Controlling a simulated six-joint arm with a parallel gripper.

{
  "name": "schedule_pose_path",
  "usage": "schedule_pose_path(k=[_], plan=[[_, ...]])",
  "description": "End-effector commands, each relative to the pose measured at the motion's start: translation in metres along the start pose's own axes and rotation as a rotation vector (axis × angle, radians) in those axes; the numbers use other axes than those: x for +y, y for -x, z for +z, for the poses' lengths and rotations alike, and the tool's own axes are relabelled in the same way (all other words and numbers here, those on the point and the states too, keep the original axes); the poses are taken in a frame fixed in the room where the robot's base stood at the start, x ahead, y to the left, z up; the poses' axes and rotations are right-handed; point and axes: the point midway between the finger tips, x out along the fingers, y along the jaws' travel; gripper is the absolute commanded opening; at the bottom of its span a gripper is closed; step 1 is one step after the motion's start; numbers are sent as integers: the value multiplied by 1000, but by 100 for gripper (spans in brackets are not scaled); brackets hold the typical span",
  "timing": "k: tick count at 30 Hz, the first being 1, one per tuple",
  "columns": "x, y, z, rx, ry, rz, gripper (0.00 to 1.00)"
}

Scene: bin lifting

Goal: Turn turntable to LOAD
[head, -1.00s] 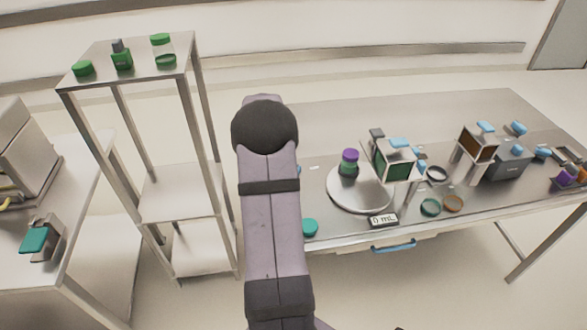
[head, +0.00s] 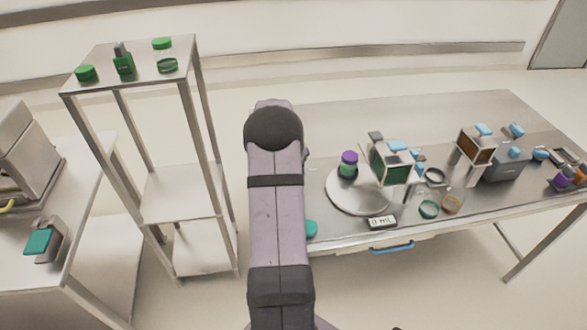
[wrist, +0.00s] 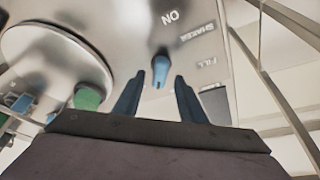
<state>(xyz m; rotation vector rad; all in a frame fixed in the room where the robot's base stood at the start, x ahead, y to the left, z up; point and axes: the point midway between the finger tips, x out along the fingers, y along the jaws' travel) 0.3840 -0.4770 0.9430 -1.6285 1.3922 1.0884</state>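The turntable (head: 345,201) is a pale round plate on the steel table, with a purple-capped bottle (head: 349,165) standing on it. A large round disc (wrist: 50,60), probably the turntable, fills the upper left of the wrist view. My gripper (wrist: 156,88) has its two dark blue fingers spread apart and empty. A small blue lever or knob (wrist: 160,66) shows between and just beyond the fingertips, with no clear contact. Its panel carries upside-down labels reading ON, SHAKER and FILL. In the head view my arm hides the gripper and this knob.
A box with a dark green window (head: 390,170) stands beside the turntable. A "0 mL" display (head: 382,222) sits at the table's front edge. Small rings and blue-topped devices crowd the right side. A tall shelf (head: 180,190) stands left of my arm.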

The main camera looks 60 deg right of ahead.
Motion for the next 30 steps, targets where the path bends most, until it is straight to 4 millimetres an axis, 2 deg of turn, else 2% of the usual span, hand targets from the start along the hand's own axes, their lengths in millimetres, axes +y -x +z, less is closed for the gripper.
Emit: schedule_pose_path(k=[9,18,20,23,30], plan=[[0,-21,0,-1,-1,0,38],[0,-23,0,0,-1,0,38],[0,-23,0,0,-1,0,26],[0,-23,0,0,-1,0,2],[0,-23,0,0,5,-2,0]])
